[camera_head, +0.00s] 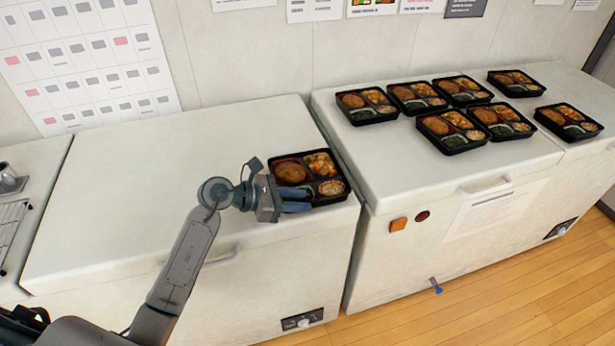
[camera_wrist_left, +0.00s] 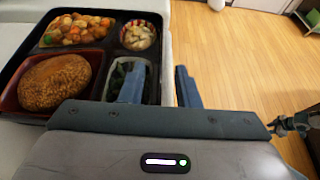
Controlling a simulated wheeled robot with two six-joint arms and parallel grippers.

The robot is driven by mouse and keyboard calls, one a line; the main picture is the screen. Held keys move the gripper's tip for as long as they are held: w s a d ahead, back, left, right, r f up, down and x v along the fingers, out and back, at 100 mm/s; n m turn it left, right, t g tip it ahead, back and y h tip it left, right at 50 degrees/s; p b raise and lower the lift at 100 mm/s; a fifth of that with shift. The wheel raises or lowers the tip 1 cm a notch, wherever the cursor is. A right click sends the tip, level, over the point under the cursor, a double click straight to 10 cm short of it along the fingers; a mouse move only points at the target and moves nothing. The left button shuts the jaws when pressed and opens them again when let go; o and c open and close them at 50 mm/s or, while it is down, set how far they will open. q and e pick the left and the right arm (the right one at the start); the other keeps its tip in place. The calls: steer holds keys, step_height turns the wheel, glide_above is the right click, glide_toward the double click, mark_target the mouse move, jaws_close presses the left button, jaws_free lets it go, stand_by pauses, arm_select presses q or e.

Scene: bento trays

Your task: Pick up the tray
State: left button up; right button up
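A black bento tray (camera_head: 338,200) with a brown patty, orange pieces and side dishes sits near the front right corner of the left white chest. Its rim also shows in the left wrist view (camera_wrist_left: 166,60). My left gripper (camera_head: 296,200) is at the tray's front edge, its blue fingers spread. In the left wrist view (camera_wrist_left: 160,88) one finger is inside the rim over the dark green compartment, the other outside. A gap shows between the outer finger and the tray wall. A dark mechanical part at the right edge, apparently my right gripper (camera_wrist_left: 292,124), is cut off and unclear.
Several more bento trays (camera_head: 448,143) stand on the right white chest (camera_head: 385,180). The left chest's top (camera_head: 130,190) is bare left of the tray. A narrow gap divides the chests. A wire rack (camera_head: 10,225) is at the far left. Wooden floor lies in front.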

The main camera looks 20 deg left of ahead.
arm_select(q)
steer(key=shift+x, duration=0.9)
jaws_close()
